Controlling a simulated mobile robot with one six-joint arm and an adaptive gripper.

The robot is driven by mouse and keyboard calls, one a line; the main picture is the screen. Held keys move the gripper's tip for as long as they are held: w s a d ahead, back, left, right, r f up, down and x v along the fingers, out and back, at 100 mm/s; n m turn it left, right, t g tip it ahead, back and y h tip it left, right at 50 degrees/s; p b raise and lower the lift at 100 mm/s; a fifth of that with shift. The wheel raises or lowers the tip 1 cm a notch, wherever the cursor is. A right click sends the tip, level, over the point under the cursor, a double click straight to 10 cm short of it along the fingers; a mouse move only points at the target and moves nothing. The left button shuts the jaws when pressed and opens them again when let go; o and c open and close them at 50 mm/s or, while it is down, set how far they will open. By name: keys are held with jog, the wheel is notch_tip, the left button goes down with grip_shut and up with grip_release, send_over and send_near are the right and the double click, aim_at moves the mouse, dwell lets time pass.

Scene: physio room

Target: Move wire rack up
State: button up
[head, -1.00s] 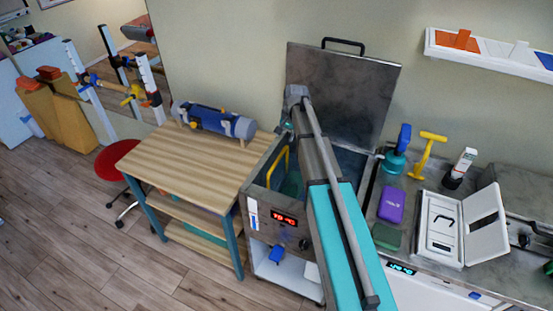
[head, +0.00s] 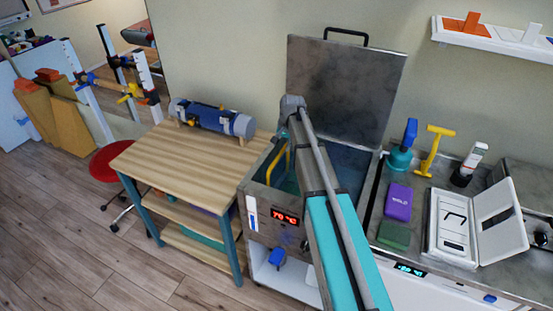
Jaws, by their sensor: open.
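A steel tank (head: 257,213) with a red "70 °C" display stands in the middle of the head view, its hinged lid (head: 341,90) raised against the wall. Inside its left part a yellow bar like a handle (head: 277,163) shows; it looks like part of the wire rack, but the rack's body cannot be made out. My arm reaches over the tank from the bottom and covers much of its opening. My gripper's fingers do not show; they are hidden behind the arm, so I cannot tell whether they touch the yellow bar.
A wooden table (head: 165,170) with a blue roll (head: 212,118) stands left of the tank. On the counter at right are a purple box (head: 398,201), a green block (head: 394,236), a teal kettle-like item (head: 400,158) and a white open case (head: 452,222). A wall shelf (head: 490,40) hangs above.

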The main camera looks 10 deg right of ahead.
aim_at(279, 155)
jog(key=shift+w+a+f+b, duration=0.1)
jog(key=shift+a+f+b, duration=0.05)
jog(key=shift+f+b, duration=0.65)
jog(key=shift+w+a+f+b, duration=0.1)
jog(key=shift+f+b, duration=0.65)
jog(key=shift+f, duration=0.2)
jog(key=shift+w+a+f+b, duration=0.1)
jog(key=shift+a+f+b, duration=0.05)
jog(key=shift+f+b, duration=0.65)
